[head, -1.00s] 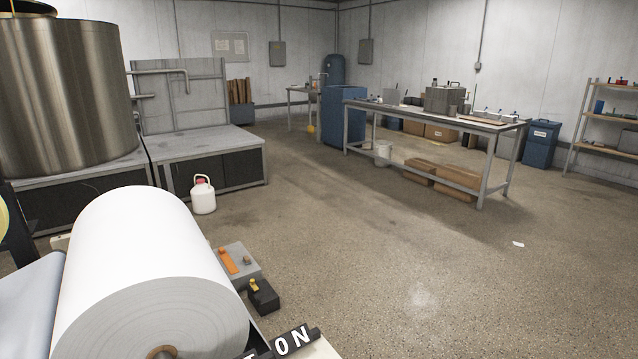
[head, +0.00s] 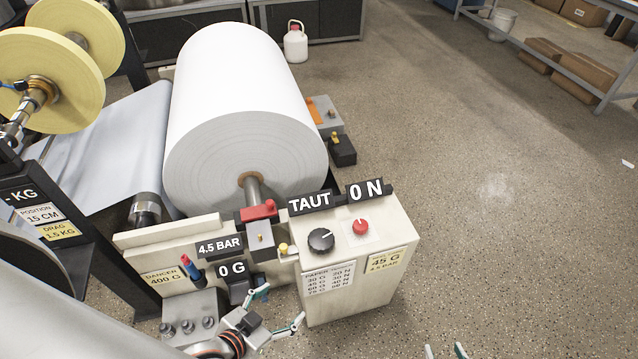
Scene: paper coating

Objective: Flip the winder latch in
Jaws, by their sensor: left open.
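The big white paper roll (head: 245,110) sits on a shaft in the winder. A red latch piece (head: 259,211) lies across the shaft end, above a grey block (head: 260,241). I take this red piece to be the winder latch; whether it is in or out I cannot tell. My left gripper (head: 276,308) is open and empty, below the latch and in front of the cream machine frame, apart from the latch. My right gripper (head: 446,352) shows only its fingertips at the bottom edge, spread apart with nothing visible between them.
A cream control box (head: 355,270) with a black dial (head: 321,240) and red button (head: 360,226) stands right of the latch. Signs read "TAUT" and "0 N". A red-blue lever (head: 190,268) stands at left. Open floor (head: 500,230) lies to the right.

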